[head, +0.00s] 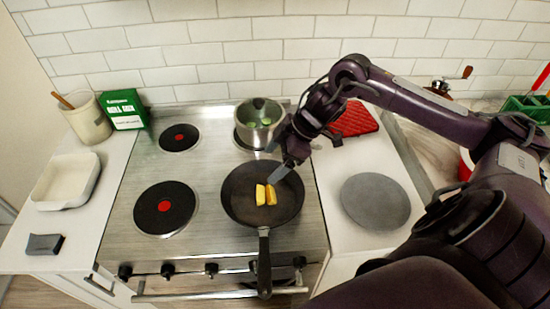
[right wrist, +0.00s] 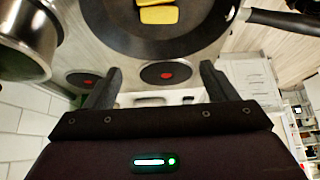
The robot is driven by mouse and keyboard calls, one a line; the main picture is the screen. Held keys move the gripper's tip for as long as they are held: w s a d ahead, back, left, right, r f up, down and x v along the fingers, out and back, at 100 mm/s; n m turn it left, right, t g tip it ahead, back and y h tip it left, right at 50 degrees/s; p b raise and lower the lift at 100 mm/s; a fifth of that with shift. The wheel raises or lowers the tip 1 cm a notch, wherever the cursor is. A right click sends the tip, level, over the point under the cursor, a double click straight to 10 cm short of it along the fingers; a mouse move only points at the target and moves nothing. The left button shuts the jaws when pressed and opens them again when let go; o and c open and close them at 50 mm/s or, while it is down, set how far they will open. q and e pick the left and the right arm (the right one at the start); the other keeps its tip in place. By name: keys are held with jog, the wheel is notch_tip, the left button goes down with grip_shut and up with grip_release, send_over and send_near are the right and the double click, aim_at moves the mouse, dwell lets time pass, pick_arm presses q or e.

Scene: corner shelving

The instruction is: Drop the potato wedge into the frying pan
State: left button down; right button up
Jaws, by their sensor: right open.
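The black frying pan (head: 240,206) sits on the front right burner of the stove, its handle toward the front edge. Two yellow potato wedges (head: 260,195) lie side by side inside it. The wedges also show in the right wrist view (right wrist: 158,14), at the top, in the pan (right wrist: 105,30). My right gripper (head: 278,172) is above the far right part of the pan. Its fingers (right wrist: 158,85) are apart with nothing between them, and the wedges lie apart from them. My left gripper is not in view.
A steel pot (head: 260,122) with green pieces in it stands behind the pan. Two bare burners (head: 165,208) are on the left. A white baking dish (head: 67,181), a crock (head: 87,118) and a green box (head: 124,109) stand on the left counter. A grey round board (head: 376,201) lies right.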

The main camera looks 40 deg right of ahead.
jog(key=b+v, duration=0.6)
jog(key=v, duration=0.1)
jog(key=shift+d+r, duration=0.2)
jog(key=shift+r, duration=0.15)
jog(key=shift+s, duration=0.1)
dwell(0.4)
